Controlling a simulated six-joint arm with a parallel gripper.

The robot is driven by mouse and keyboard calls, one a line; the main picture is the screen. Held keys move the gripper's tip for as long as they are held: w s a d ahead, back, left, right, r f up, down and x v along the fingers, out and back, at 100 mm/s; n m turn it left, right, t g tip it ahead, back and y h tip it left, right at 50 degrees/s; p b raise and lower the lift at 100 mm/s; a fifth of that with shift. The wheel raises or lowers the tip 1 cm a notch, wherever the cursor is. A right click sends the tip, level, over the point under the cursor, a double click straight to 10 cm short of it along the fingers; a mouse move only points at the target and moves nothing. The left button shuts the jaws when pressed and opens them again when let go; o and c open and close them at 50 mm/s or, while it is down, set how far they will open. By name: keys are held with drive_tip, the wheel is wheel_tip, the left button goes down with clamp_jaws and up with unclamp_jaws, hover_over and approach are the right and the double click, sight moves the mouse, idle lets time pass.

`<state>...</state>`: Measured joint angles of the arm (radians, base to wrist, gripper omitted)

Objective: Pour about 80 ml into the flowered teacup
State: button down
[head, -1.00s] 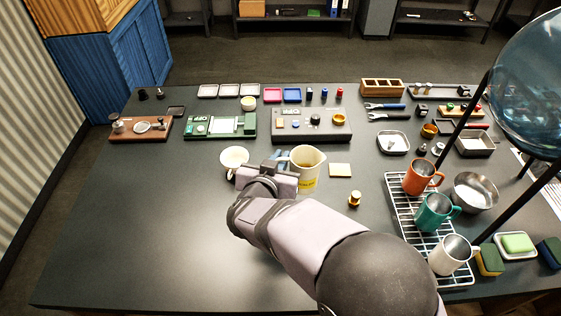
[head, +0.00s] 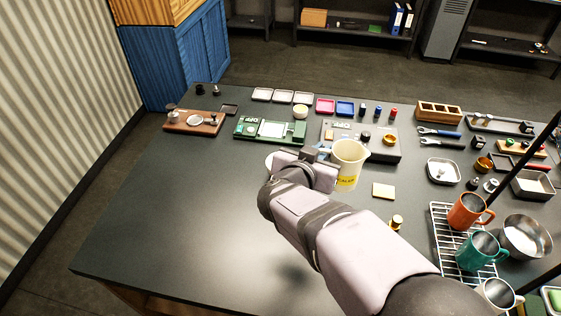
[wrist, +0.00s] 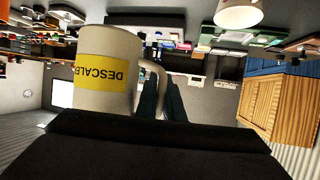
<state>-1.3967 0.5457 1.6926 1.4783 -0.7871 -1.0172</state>
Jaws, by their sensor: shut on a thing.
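A cream pitcher (head: 349,160) with a yellow label stands out just right of my gripper in the head view. In the wrist view the pitcher (wrist: 108,50) appears upside down, its label reading "DESCALE". My gripper (wrist: 163,100) is shut on the pitcher's handle, with blue fingers on it. The pitcher looks upright and raised above the table; its contents cannot be made out. A pale teacup (head: 270,161) is left of the pitcher, mostly hidden behind my gripper. It also shows at the top of the wrist view (wrist: 240,12). Its flowers are too small to tell.
A control box (head: 386,150) is behind the pitcher and a green scale (head: 252,132) behind the teacup. A cream pad (head: 383,191) and small brass piece (head: 396,222) lie to the right. A rack (head: 440,222) holds several mugs. The table's left front is clear.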

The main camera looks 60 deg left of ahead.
drive_tip(key=s+a+n+g+y, duration=0.55)
drive_tip(key=s+a, duration=1.45)
drive_tip(key=a, duration=0.4)
drive_tip(key=shift+t+h, duration=0.25)
drive_tip(key=shift+t, duration=0.2)
wheel_tip(320, 180, down, 14)
drive_tip(key=shift+a+r+b, duration=0.1)
drive_tip(key=shift+r+b, duration=0.15)
drive_tip(key=shift+b, duration=0.15)
